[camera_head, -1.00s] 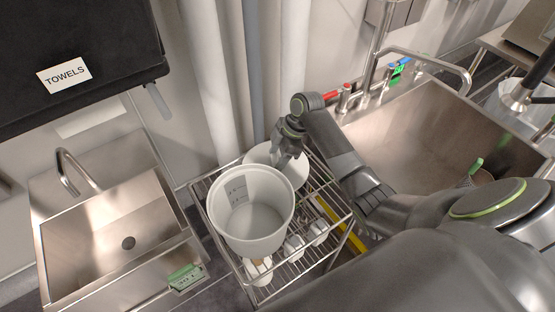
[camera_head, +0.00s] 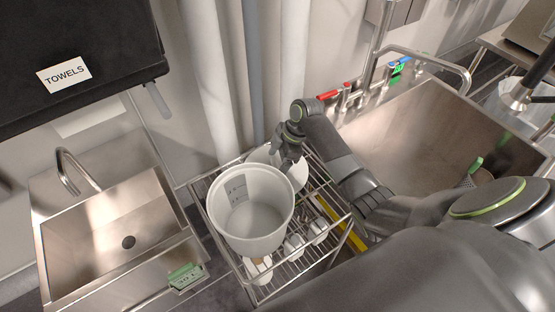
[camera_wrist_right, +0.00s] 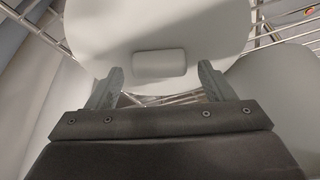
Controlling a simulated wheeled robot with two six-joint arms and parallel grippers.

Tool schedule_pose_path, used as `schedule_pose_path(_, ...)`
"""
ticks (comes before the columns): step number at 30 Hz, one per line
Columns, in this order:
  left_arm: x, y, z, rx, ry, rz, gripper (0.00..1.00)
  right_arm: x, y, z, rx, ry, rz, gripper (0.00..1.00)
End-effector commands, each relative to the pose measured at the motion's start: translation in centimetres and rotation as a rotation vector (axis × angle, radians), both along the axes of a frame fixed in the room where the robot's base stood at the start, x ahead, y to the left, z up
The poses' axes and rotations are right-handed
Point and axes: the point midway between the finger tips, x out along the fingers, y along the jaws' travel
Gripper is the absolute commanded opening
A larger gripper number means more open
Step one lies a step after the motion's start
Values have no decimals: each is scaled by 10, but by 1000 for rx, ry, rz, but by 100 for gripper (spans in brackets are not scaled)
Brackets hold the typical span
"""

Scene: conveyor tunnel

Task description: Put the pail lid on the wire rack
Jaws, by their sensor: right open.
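The white round pail lid (camera_head: 265,156) lies on the wire rack (camera_head: 325,222), behind the pail, partly hidden by my right gripper and the pail. In the right wrist view the lid (camera_wrist_right: 205,30) fills the top middle, with a raised rectangular tab (camera_wrist_right: 158,63) on it. My right gripper (camera_head: 286,162) is over the lid in the head view. Its two fingers (camera_wrist_right: 160,84) are open, one on each side of the tab and apart from it. My left gripper is out of view.
A white pail (camera_head: 252,208) stands on the rack in front of the lid. Several white cups (camera_head: 294,245) are on the lower shelf. A small sink (camera_head: 128,262) is at the left, a large basin (camera_head: 440,125) at the right, and pipes (camera_head: 212,80) rise behind the rack.

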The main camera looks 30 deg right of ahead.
Motion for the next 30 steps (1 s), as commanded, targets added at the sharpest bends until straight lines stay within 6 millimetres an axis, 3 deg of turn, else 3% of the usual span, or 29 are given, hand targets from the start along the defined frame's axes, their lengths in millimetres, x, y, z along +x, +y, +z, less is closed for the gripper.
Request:
schedule_pose_path(5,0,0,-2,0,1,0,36,-1,-10,22,-4,-6,0,75)
schedule_pose_path(12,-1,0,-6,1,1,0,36,-6,-29,70,-5,-6,1,75)
schedule_pose_path(18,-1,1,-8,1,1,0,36,-9,-41,100,-3,-3,1,75)
schedule_pose_path(30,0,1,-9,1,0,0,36,-11,-45,112,1,0,0,75)
